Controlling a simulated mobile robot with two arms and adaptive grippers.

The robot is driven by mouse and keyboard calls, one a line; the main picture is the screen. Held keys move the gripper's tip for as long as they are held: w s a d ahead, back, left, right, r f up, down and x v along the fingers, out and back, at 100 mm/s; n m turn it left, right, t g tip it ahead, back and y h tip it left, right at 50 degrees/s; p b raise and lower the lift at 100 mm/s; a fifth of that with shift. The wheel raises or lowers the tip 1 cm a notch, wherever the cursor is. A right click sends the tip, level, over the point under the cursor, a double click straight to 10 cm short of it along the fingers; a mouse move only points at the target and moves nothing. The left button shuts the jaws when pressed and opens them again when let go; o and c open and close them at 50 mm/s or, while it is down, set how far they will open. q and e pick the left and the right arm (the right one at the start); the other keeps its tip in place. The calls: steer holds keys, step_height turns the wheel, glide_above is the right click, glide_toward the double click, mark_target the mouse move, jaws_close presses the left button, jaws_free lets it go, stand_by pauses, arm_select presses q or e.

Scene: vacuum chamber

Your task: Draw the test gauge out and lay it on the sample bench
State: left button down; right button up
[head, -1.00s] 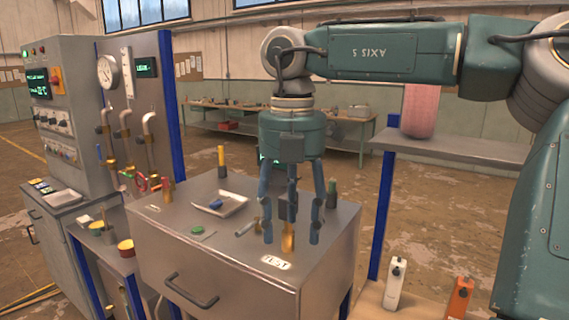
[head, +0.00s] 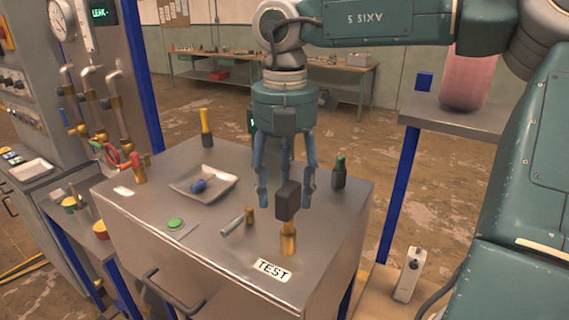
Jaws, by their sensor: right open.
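The test gauge (head: 288,201) shows as a dark, block-shaped head on an upright brass port (head: 288,238), just behind the TEST label (head: 272,270) on the grey metal chamber top. My right gripper (head: 285,192) points down with its blue-grey fingers spread, and holds nothing. Its fingertips are close behind and to either side of the gauge head, which partly hides them. I cannot tell whether any finger touches it. My left gripper is out of view. I cannot tell for certain which surface is the sample bench; a wooden surface (head: 385,300) shows at the lower right.
On the chamber top are a tray with a blue-handled item (head: 203,184), a green button (head: 176,224), a small metal rod (head: 234,225), a dark green-topped piece (head: 339,172) and a yellow-topped one (head: 206,128). A grey shelf (head: 460,120) holds a pink cylinder.

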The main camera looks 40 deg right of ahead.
mark_target(285, 214)
step_height(285, 214, down, 6)
steer(key=shift+w+d+r+p, duration=0.1)
steer(key=shift+r+p, duration=0.15)
steer(key=shift+p, duration=0.4)
steer(key=shift+f, duration=0.6)
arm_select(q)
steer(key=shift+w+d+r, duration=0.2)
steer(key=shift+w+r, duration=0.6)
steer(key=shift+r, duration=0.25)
